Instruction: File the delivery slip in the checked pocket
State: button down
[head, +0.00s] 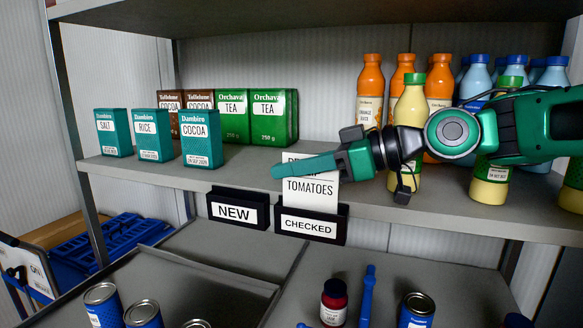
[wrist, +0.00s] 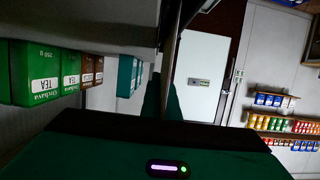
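The delivery slip (head: 312,188), white with "TOMATOES" readable, stands upright over the checked pocket (head: 310,225), a black holder labelled "CHECKED" on the shelf's front edge. The slip's lower edge meets the pocket's rim; I cannot tell how far it is inside. My gripper (head: 300,166) reaches in from the right, its green finger lying across the upper part of the slip and hiding some print. The fingers look closed on the slip. In the wrist view the fingers (wrist: 163,98) are close together, with the slip (wrist: 171,45) appearing as a thin edge-on strip.
A black "NEW" pocket (head: 238,210) hangs just left of the checked one. Teal boxes (head: 201,140) and green tea boxes (head: 273,116) stand on the shelf to the left. Several bottles (head: 410,102) stand behind and beside my arm. Cans and a jar (head: 334,302) sit below.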

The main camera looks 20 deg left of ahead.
jog(key=c, duration=2)
grip_release()
jog(key=v, duration=1)
jog(key=shift+w+d+r, duration=0.1)
jog(key=shift+d, duration=0.3)
jog(key=shift+a, duration=0.1)
